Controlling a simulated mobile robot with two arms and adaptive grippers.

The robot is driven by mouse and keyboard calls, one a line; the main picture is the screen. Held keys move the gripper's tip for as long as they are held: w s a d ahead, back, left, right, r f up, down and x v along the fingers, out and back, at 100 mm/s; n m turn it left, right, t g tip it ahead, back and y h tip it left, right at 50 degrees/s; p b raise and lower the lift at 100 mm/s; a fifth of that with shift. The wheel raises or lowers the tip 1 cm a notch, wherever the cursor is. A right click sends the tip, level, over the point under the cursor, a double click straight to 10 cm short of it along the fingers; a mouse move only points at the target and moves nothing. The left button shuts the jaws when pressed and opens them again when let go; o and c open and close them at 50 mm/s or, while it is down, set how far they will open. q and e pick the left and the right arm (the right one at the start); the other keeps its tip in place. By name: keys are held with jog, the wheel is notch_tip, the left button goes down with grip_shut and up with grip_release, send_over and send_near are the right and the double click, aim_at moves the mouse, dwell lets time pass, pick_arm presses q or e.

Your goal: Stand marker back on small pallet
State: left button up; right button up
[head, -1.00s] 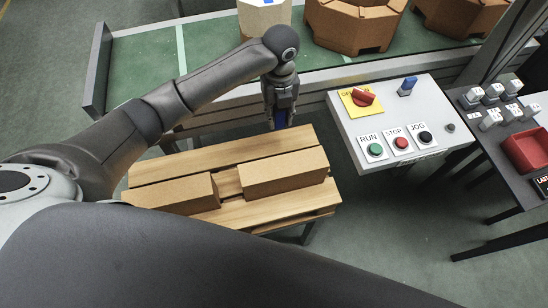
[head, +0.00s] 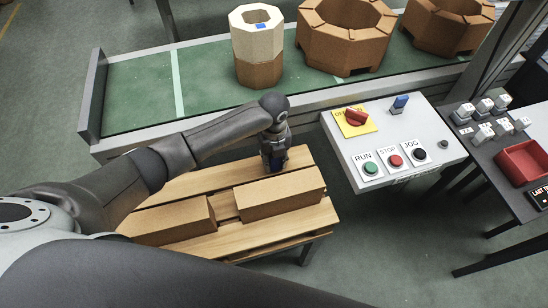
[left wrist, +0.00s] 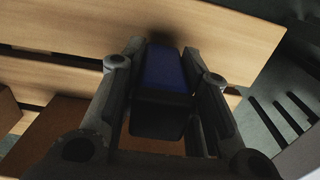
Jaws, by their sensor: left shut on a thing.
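The small pallet (head: 190,186) is a light wooden slatted platform in the lower middle of the head view. My left gripper (head: 275,164) is over its far edge, behind the right brown block. It is shut on the marker, a blue piece with a dark near part, seen between the fingers in the left wrist view (left wrist: 166,70). In the head view only a little of the marker (head: 277,161) shows. Its far end is close against a plank with a dark shadow beside it; I cannot tell if it touches. My right gripper is not in view.
Two brown blocks, left (head: 170,220) and right (head: 280,195), lie on the pallet. A control box (head: 400,130) stands to the right. A green conveyor (head: 205,85) with octagonal pieces (head: 258,50) runs behind. A red bin (head: 522,163) sits far right.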

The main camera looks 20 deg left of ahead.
pick_arm(q)
jog(key=shift+f, duration=0.1)
jog(key=o, duration=0.8)
notch_tip(320, 180, up, 12)
jog(key=shift+r, duration=0.15)
dwell(0.5)
